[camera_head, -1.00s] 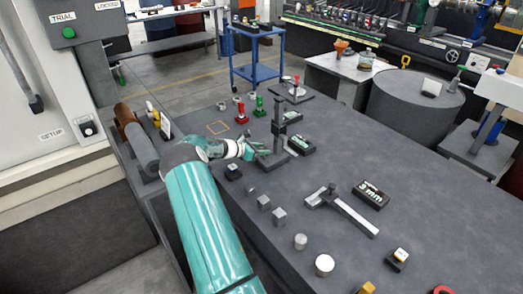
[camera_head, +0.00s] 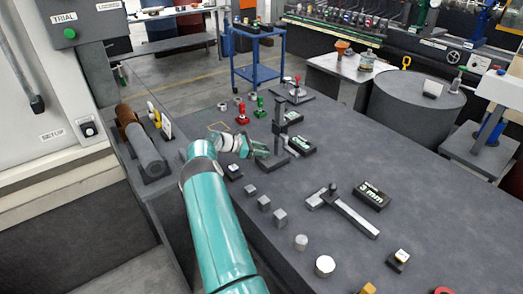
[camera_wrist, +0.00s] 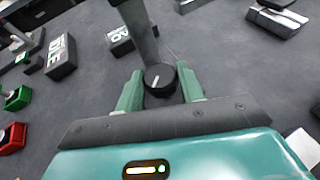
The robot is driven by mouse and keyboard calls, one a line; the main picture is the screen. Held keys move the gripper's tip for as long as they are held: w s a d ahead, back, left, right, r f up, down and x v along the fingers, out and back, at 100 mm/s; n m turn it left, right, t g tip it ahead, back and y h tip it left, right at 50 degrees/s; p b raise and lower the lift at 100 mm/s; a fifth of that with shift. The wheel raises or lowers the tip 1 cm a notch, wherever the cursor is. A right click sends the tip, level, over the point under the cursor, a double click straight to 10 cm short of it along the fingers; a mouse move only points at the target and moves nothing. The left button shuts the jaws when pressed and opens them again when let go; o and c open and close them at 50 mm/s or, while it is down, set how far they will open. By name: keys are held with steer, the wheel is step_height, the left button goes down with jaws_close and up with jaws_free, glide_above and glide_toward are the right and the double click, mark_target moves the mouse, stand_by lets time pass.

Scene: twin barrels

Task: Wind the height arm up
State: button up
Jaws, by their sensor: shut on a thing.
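The height gauge is a dark upright column (camera_head: 280,122) on a flat base (camera_head: 272,161), standing on the grey table. In the wrist view the column (camera_wrist: 136,25) rises just beyond a black round knob (camera_wrist: 160,88) with a white pointer line. My gripper (camera_wrist: 159,78) has its two green fingers on either side of the knob, shut on it. In the head view my gripper (camera_head: 257,149) is low at the left of the column, and the knob is hidden there. I cannot clearly pick out the height arm or its height on the column.
Red (camera_head: 242,114) and green (camera_head: 259,108) pieces stand behind the column. Several small metal blocks (camera_head: 264,203) line the near side. A caliper-like tool (camera_head: 343,212) lies to the right. Bare table stretches farther right.

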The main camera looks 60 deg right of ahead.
steer(key=o, duration=1)
steer(key=v, duration=1.4)
